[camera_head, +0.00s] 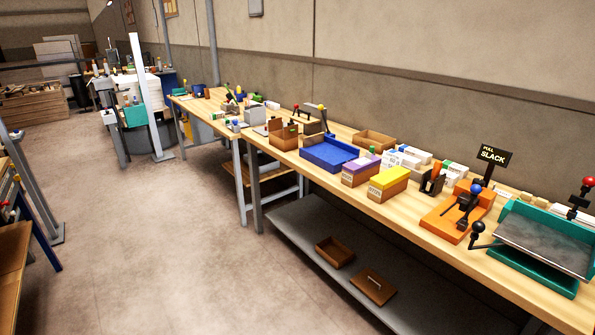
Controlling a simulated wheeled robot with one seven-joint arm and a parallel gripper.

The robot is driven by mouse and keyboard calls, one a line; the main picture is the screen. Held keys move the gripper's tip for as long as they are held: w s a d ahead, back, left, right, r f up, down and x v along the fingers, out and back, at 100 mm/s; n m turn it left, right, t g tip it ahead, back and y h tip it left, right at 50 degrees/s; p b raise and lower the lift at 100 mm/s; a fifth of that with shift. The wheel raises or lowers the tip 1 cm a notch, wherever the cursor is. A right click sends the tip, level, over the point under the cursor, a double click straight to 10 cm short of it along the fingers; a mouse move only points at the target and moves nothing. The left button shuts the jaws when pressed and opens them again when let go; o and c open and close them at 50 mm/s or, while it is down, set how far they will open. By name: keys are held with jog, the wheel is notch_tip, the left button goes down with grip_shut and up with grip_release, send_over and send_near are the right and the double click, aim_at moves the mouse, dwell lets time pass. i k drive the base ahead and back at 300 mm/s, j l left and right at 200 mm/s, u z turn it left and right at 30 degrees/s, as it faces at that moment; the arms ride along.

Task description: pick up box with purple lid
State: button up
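The box with the purple lid (361,168) stands upright on the long wooden workbench (412,215), near its front edge. My gripper is not in this view.
Small brown boxes (335,251) lie on the grey lower shelf (300,228). The floor (165,245) in front is clear.

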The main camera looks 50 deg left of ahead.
aim_at(353, 175)
jog(key=u, duration=1.35)
jog(key=i+j, duration=0.15)
jog(key=i, duration=0.3)
jog(key=i+j+z, duration=0.1)
jog(key=i, duration=0.4)
jog(key=i+j+z, duration=0.1)
jog(key=i+j, duration=0.15)
jog(key=i, duration=0.2)
jog(key=i+j, duration=0.25)
jog(key=i, duration=0.2)
jog(key=i+j+z, duration=0.1)
jog(key=i, duration=0.35)
jog(key=j, duration=0.1)
